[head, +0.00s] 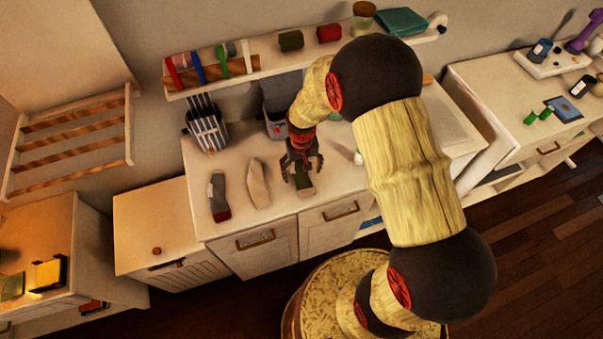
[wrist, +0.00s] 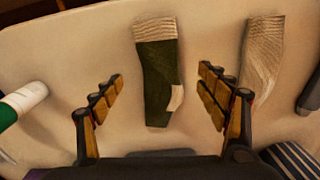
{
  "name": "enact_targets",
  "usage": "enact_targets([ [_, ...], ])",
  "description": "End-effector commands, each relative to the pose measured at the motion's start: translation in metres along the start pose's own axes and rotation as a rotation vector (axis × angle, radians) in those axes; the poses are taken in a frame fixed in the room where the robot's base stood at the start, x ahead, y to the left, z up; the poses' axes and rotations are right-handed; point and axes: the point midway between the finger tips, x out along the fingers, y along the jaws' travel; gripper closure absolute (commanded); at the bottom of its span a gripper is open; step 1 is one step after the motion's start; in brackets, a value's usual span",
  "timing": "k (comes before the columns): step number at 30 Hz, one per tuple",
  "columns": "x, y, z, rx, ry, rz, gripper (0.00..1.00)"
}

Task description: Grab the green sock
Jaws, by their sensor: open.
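The green sock (wrist: 158,75) lies flat on the pale counter, with a cream cuff at the top and a cream heel patch. In the wrist view it lies between and a little beyond the fingers of my open, empty gripper (wrist: 160,97). In the head view my gripper (head: 301,172) is above the counter, over the green sock (head: 304,184), and hides part of it. I cannot tell the exact height of the fingertips above the sock.
A cream sock (head: 258,184) and a grey sock (head: 219,196) lie to the left on the counter (head: 240,225). A striped holder (head: 207,130) and a grey container (head: 274,122) stand behind. A white and green cylinder (wrist: 22,103) shows at the wrist view's left edge.

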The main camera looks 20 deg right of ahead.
Motion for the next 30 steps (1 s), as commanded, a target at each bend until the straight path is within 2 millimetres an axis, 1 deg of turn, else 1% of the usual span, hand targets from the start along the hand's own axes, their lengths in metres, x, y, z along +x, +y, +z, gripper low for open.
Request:
enact_targets([
  [1,0.011,-0.001,0.002,-0.001,-0.003,0.000,0.26],
  [3,0.021,-0.001,0.001,0.000,-0.002,0.000,0.26],
  [6,0.029,-0.001,0.001,0.000,-0.001,0.000,0.26],
  [13,0.029,0.000,0.001,0.000,0.000,0.000,0.26],
  [30,0.029,0.000,0.001,0.000,0.000,0.000,0.59],
])
